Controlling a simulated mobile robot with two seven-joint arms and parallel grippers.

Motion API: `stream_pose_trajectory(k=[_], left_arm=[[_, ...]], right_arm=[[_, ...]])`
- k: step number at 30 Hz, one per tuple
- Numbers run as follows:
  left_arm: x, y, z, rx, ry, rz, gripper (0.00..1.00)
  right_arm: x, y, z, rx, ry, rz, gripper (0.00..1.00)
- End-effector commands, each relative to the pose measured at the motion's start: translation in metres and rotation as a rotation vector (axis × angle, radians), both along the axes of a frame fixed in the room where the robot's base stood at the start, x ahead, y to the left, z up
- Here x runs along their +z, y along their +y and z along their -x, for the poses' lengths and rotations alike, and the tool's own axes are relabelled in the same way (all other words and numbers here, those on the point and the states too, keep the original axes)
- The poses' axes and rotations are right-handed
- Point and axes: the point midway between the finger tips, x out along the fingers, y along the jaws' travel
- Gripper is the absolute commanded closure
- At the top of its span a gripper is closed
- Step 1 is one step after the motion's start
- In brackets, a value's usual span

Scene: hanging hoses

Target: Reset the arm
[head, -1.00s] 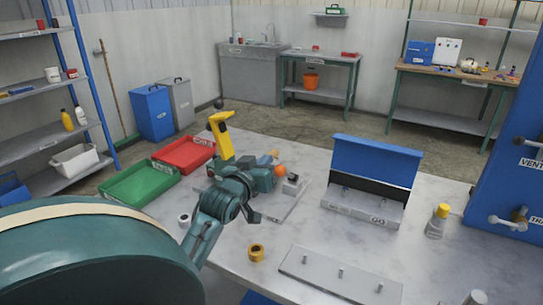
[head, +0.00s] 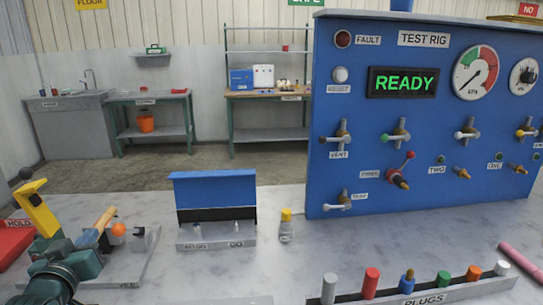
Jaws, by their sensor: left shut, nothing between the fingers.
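My right gripper is out of view.
A blue test rig (head: 430,120) reading READY fills the right. A plug rack (head: 415,295) lies along the near edge. A red tray (head: 12,245) is at far left.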

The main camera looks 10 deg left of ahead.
Motion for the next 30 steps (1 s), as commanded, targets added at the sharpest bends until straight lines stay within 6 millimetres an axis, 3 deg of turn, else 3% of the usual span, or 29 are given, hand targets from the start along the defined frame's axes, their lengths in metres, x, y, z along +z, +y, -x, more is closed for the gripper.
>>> stream_pose_trajectory(k=[2, 6, 9, 13, 18, 27, 30], left_arm=[[-0.014, -0.012, 0.001, -0.018, 0.053, 0.003, 1.00], [-0.069, -0.059, 0.013, -0.100, 0.282, 0.000, 1.00], [-0.118, -0.106, 0.038, -0.189, 0.507, -0.007, 1.00], [-0.159, -0.153, 0.075, -0.290, 0.731, -0.020, 1.00], [-0.187, -0.194, 0.119, -0.396, 0.933, -0.034, 1.00], [-0.210, -0.247, 0.191, -0.562, 1.205, -0.052, 1.00], [-0.215, -0.251, 0.183, -0.577, 1.163, -0.064, 1.00]], right_arm=[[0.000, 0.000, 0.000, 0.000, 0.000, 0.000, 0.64], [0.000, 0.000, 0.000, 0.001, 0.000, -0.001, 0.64], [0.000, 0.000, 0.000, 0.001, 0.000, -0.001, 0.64], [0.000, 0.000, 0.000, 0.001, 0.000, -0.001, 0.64], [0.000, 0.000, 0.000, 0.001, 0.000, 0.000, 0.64], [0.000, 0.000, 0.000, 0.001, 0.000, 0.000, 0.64], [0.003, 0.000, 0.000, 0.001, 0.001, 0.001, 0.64]])
